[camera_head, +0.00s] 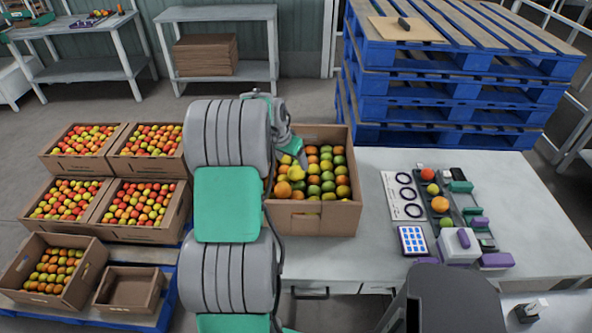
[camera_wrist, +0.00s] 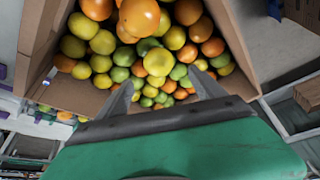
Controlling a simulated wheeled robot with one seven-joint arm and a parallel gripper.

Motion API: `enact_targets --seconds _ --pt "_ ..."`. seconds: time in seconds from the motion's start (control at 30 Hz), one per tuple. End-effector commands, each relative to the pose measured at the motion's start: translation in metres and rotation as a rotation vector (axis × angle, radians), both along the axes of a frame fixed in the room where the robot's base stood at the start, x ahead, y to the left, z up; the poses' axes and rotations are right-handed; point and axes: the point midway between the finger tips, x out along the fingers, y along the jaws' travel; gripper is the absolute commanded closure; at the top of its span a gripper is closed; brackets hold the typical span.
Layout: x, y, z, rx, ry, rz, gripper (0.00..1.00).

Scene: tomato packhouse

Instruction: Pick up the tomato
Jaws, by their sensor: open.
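Many tomatoes, green, yellow and orange, fill an open cardboard box (camera_head: 320,219) on the worktable. The wrist view looks down into this box (camera_wrist: 78,97). An orange-yellow tomato (camera_wrist: 158,62) lies just beyond the fingertips there, and a larger orange tomato (camera_wrist: 139,17) appears near the top edge. My gripper (camera_wrist: 162,88) is open, its two grey fingers spread over the tomatoes with nothing held between them. In the head view my arm hides the box's left side and most of my gripper. Which single tomato is meant cannot be told.
The grey worktable (camera_head: 350,262) carries a board with rings (camera_head: 404,196), a tray of sorted tomatoes (camera_head: 440,203) and a small white-and-purple device (camera_head: 459,246). Blue pallets (camera_head: 450,90) are stacked behind. Several filled boxes (camera_head: 150,167) and one empty box (camera_head: 128,290) stand at left.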

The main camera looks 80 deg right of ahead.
Motion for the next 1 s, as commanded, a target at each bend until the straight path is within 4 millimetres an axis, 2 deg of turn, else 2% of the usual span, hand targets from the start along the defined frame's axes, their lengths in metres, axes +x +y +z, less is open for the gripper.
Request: enact_targets --seconds 0.4,0.67,1.0 --pt "-0.01 -0.018 -0.061 0.002 0.001 -0.002 0.21" --pt "-0.009 -0.021 -0.069 0.001 -0.001 0.001 0.21" --pt "-0.009 -0.021 -0.069 0.001 0.0 0.002 0.48"
